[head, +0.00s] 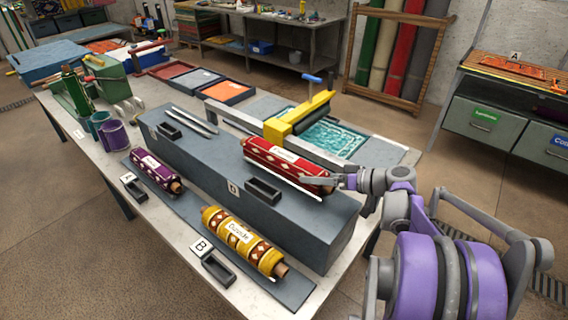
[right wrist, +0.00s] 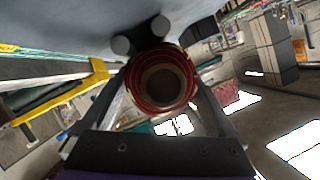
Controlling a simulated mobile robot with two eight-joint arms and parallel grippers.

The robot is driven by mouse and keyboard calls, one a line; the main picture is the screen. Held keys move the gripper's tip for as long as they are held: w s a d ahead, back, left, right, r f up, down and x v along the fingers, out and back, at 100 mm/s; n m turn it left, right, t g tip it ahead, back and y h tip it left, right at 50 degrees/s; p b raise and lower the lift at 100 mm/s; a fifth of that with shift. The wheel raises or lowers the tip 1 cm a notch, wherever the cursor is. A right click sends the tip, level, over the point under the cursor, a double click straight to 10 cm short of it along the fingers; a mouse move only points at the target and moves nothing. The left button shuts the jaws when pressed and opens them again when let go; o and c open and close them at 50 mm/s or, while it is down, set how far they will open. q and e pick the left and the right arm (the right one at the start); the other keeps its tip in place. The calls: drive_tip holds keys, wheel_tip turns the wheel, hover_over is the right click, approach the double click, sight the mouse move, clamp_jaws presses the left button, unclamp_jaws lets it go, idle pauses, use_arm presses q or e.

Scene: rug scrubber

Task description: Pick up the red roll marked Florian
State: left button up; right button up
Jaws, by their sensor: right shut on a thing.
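The red patterned roll (head: 285,163) lies lengthwise at the top of the long grey block, with a white label too small to read surely. My right gripper (head: 326,183) is shut on its right end. In the right wrist view the roll's round end (right wrist: 162,80) sits between the two fingers (right wrist: 160,97), its hollow core facing the camera. I cannot tell whether the roll touches the block. A purple roll (head: 157,172) and a yellow roll (head: 242,240) lie on the lower grey step in front. My left gripper is not in view.
The grey block (head: 330,220) stands on a pale table (head: 180,235). A yellow-headed tool (head: 300,118) is close behind the red roll, near a teal patterned rug (head: 335,138). Small dark trays (head: 263,189) sit on the block.

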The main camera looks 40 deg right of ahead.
clamp_jaws()
